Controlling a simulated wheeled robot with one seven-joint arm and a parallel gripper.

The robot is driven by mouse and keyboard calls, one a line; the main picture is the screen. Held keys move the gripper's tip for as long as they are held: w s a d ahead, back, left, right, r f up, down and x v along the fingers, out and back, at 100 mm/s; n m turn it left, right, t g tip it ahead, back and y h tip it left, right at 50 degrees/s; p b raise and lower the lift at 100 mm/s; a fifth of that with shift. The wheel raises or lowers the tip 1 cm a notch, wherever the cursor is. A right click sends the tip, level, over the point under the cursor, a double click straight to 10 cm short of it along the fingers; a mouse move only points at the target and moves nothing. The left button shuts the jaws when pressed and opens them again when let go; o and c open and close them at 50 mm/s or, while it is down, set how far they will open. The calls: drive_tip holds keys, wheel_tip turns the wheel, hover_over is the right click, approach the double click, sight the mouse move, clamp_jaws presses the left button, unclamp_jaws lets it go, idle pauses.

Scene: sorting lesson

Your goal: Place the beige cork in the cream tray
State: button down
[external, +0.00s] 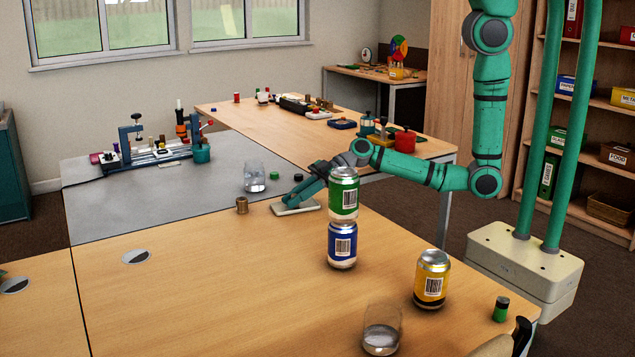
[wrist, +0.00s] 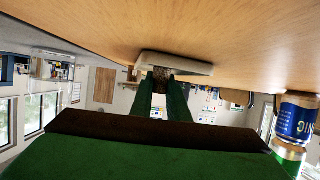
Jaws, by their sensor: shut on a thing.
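The cream tray (external: 308,208) lies flat on the wooden table, left of the stacked cans. It also shows in the upside-down wrist view (wrist: 195,68). My gripper (external: 289,203) is low at the tray, with its fingers reaching down and left over it. In the wrist view my gripper (wrist: 161,78) is shut on a small brownish thing (wrist: 160,73) at the tray, which seems to be the beige cork. It is mostly hidden by the fingers, and I cannot tell whether it touches the tray's floor. The external view does not show it clearly.
A green can (external: 343,197) stands on a blue can (external: 342,247) close to my wrist. A brown spool (external: 242,206) and a glass (external: 254,178) are left of the tray. A yellow can (external: 431,281) and another glass (external: 382,332) stand nearer. The table's left front is clear.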

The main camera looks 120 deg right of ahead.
drive_tip(key=shift+f, duration=0.1)
drive_tip(key=c, duration=2)
unclamp_jaws()
drive_tip(key=shift+s, duration=0.2)
drive_tip(key=v, duration=1.1)
drive_tip(key=shift+s+r, duration=0.3)
drive_tip(key=shift+r, duration=0.05)
